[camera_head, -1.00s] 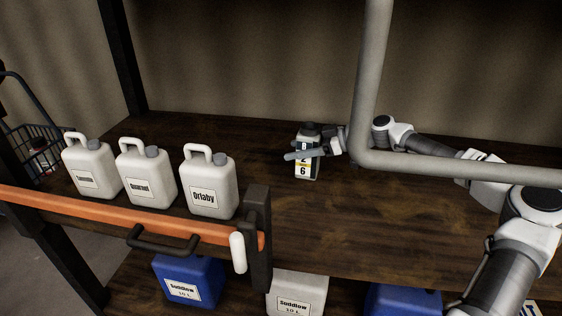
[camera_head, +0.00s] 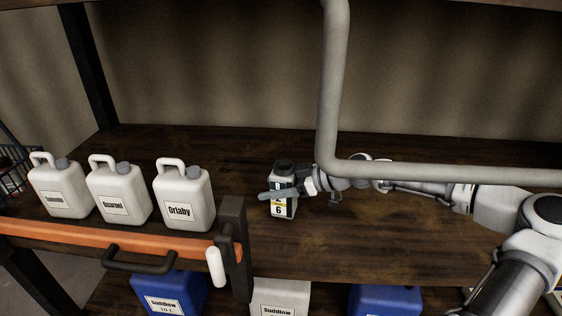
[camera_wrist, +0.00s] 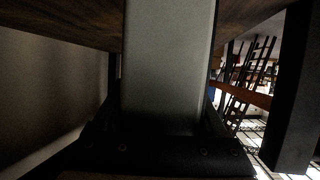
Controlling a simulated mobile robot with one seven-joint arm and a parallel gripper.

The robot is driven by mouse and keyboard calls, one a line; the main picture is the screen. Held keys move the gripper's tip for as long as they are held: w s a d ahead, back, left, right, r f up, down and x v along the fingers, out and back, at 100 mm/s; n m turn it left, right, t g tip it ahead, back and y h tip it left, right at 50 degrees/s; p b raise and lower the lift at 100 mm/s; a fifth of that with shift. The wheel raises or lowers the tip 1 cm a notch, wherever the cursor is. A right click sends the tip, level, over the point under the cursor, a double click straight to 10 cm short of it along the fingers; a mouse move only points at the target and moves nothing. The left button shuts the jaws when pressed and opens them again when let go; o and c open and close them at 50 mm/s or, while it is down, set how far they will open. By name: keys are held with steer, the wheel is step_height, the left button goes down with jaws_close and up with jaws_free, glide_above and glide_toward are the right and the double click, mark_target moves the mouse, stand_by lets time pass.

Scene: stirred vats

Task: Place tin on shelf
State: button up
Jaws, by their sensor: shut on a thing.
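The shelf (camera_head: 350,235) is a dark brown wooden board beneath the tin. I cannot tell whether the tin's base touches the board.
Three white jugs, one labelled Orlaby (camera_head: 185,195), stand at the left behind an orange bar (camera_head: 60,236). A grey pipe (camera_head: 333,90) bends across in front of my arm. Blue and white containers sit on the level below. The board right of the tin is bare.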

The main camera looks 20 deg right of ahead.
steer(key=s+a+p, duration=0.3)
steer(key=s+p, duration=0.4)
steer(key=p, duration=0.6)
steer(key=shift+a+f+m+t, duration=0.2)
steer(key=shift+m+t, duration=0.1)
steer(key=shift+t, duration=0.1)
